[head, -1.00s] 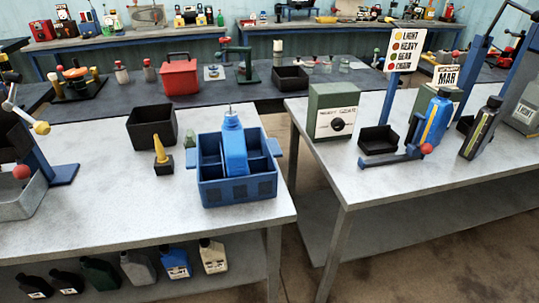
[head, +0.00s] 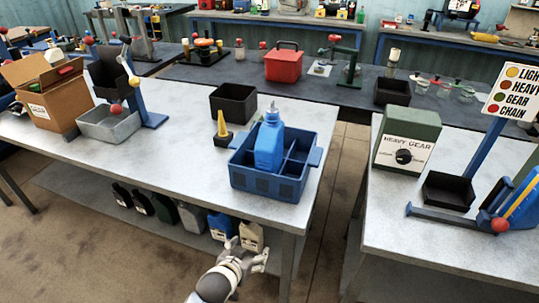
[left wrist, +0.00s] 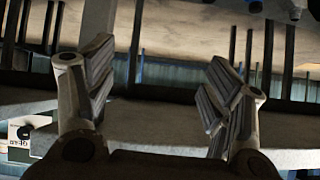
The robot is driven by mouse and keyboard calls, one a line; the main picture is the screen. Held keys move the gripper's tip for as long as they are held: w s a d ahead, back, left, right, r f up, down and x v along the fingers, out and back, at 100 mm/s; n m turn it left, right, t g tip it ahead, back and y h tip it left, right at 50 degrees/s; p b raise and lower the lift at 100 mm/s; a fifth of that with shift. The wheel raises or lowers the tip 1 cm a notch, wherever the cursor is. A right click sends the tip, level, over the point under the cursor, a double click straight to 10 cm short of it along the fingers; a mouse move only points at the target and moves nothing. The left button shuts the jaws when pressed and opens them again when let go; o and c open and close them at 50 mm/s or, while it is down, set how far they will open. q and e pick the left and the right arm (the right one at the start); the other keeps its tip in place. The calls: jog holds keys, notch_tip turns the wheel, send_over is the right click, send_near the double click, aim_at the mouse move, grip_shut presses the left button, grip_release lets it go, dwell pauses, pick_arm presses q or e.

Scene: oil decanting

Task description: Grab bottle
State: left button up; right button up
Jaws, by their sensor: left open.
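A blue bottle (head: 268,147) stands in a blue divided caddy (head: 267,186) on the near left table. Several bottles stand on the shelf under it: dark ones (head: 143,202), a grey one (head: 191,216), a blue-labelled one (head: 219,227) and a cream one (head: 250,235). My right gripper is out of view.
The table edge (head: 190,186) overhangs the shelf. A green box (head: 407,140) stands on the right table. Floor (head: 110,260) is free at the front left.

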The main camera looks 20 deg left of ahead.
pick_arm(q)
notch_tip(320, 180, up, 16)
jog(key=w+t, duration=0.2)
jog(key=t, duration=0.5)
send_near(265, 147)
jog(key=shift+n, duration=0.3)
jog(key=w, duration=0.4)
jog(key=shift+w+f+p, duration=0.15)
jog(key=shift+p, duration=0.2)
jog(key=w, duration=0.4)
jog(key=shift+w+p, duration=0.2)
jog(key=shift+p, duration=0.15)
jog(key=shift+w, duration=0.25)
jog(key=w, duration=0.2)
jog(key=w+r+p, duration=0.1)
jog(key=w, duration=0.1)
jog(key=shift+w+p, duration=0.1)
jog(key=shift+p, duration=0.2)
jog(key=shift+w, duration=0.55)
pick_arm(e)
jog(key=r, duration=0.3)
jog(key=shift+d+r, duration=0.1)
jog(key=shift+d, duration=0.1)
